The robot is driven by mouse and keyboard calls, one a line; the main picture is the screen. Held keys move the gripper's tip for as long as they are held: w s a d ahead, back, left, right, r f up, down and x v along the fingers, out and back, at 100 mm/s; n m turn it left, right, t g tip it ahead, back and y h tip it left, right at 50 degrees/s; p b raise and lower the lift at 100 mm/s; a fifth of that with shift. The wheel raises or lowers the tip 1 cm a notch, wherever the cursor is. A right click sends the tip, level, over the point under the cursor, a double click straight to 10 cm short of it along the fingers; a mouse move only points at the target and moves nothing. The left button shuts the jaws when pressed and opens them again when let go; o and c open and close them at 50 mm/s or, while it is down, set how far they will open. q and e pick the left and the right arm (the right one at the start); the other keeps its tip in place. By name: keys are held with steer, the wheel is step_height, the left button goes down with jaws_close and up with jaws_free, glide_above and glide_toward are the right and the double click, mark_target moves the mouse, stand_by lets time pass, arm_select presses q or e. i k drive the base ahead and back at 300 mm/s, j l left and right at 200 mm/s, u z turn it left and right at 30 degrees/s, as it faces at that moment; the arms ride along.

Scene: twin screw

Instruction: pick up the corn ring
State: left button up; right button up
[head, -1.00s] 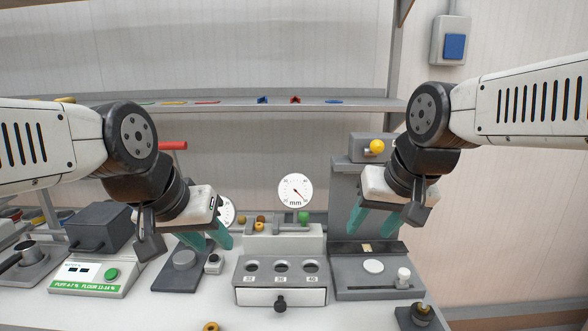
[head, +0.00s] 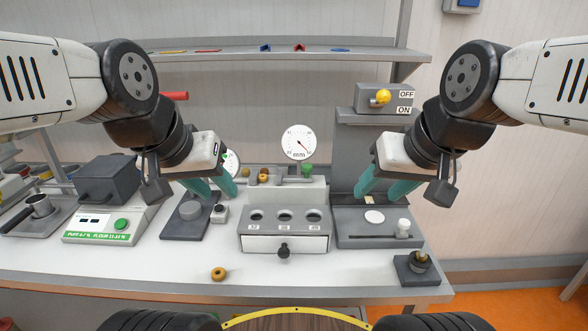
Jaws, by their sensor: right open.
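A small tan-yellow ring (head: 218,273), which looks like the corn ring, lies flat on the white bench top near its front edge, left of the grey block with holes. My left gripper (head: 218,192) hangs above and behind the ring, with its teal fingers apart and nothing seen between them. My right gripper (head: 383,190) is open and empty in front of the grey machine at the right. Neither gripper touches the ring.
A grey block (head: 284,232) with several holes and a drawer stands mid-bench. A dark block (head: 417,265) sits front right. The bench around the ring is clear.

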mark_target(262, 178)
steer(key=j+z, duration=0.25)
steer(key=z, duration=0.2)
steer(key=j+z, duration=0.25)
steer(key=z, duration=0.15)
steer(key=k, duration=0.05)
